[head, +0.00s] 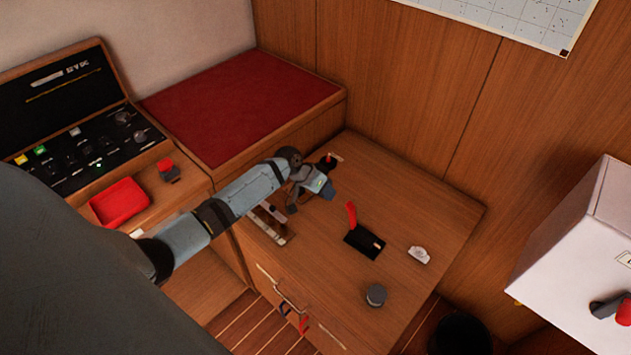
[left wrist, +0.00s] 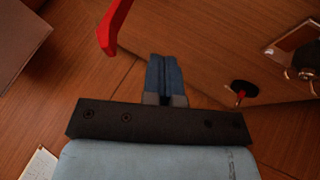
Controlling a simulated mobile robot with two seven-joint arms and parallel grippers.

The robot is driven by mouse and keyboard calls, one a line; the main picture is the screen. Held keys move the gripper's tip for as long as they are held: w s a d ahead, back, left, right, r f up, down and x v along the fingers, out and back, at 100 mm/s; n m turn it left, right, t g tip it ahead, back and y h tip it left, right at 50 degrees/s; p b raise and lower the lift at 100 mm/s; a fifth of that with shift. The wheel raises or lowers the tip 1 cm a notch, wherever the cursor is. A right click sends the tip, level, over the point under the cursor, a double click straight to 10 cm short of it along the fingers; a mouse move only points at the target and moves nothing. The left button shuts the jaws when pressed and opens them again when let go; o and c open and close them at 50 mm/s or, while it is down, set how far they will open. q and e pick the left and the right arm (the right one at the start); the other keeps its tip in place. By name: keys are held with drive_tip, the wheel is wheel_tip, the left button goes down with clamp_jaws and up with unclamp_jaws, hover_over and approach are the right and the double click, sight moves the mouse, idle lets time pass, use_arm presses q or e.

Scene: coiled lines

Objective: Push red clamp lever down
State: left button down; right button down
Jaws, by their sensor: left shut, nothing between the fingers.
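The red clamp lever (head: 351,214) stands raised from its black base (head: 362,243) on the wooden top. It also shows close up at the upper left of the left wrist view (left wrist: 114,27), where its base is not visible. My left gripper (head: 327,191) is above the wooden top, a little left of and behind the lever in the head view. Its blue fingers (left wrist: 163,76) are shut with nothing between them, apart from the lever. My right gripper is not in view.
A small black fitting with a red part (head: 328,162) sits behind my gripper. A white object (head: 419,255) and a round grey knob (head: 376,294) are on the wooden top (head: 425,205). A white box (head: 575,245) stands at the right. A red tray (head: 119,203) is at the left.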

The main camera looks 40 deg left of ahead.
sight(351, 215)
use_arm(q)
drive_tip(key=d, duration=0.2)
drive_tip(key=d+p, duration=0.1)
drive_tip(key=d, duration=0.1)
drive_tip(key=shift+s+r, duration=0.2)
drive_tip(key=shift+r, duration=0.15)
drive_tip(key=shift+r, duration=0.1)
